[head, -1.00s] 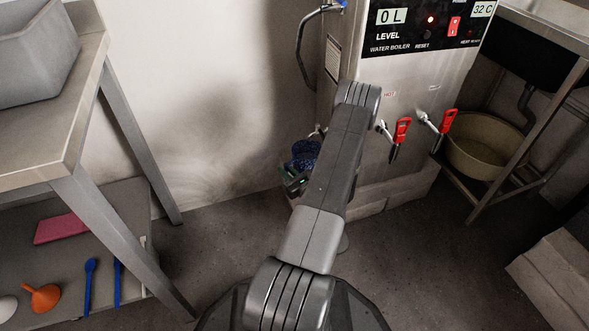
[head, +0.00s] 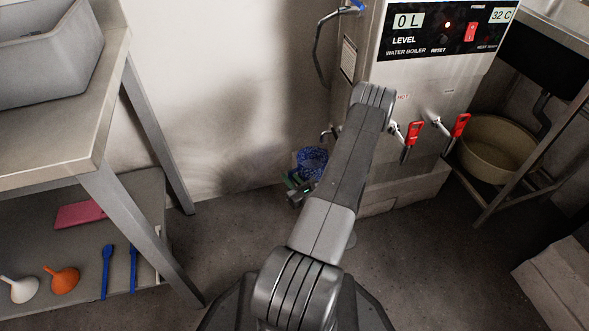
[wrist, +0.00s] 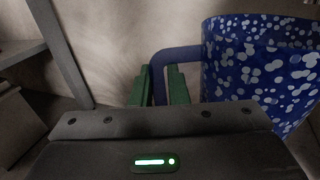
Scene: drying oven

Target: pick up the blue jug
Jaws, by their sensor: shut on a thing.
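The blue jug (head: 312,160) has white spots and stands upright, low beside the left side of the water boiler. In the wrist view its spotted body (wrist: 262,75) fills the right side, and its plain blue handle reaches left to the fingers. My gripper (head: 297,187) is at the left side of the jug, partly hidden by my arm. In the wrist view its two green fingers (wrist: 160,86) are shut on the handle, one on each side. The jug's base is hidden, so I cannot tell whether it is touching anything beneath.
The steel water boiler (head: 425,75) with red-handled taps stands on a pale block just right of the jug. A metal table (head: 70,150) with a lower shelf is at left. A beige basin (head: 497,147) sits on a rack at right. The floor between is clear.

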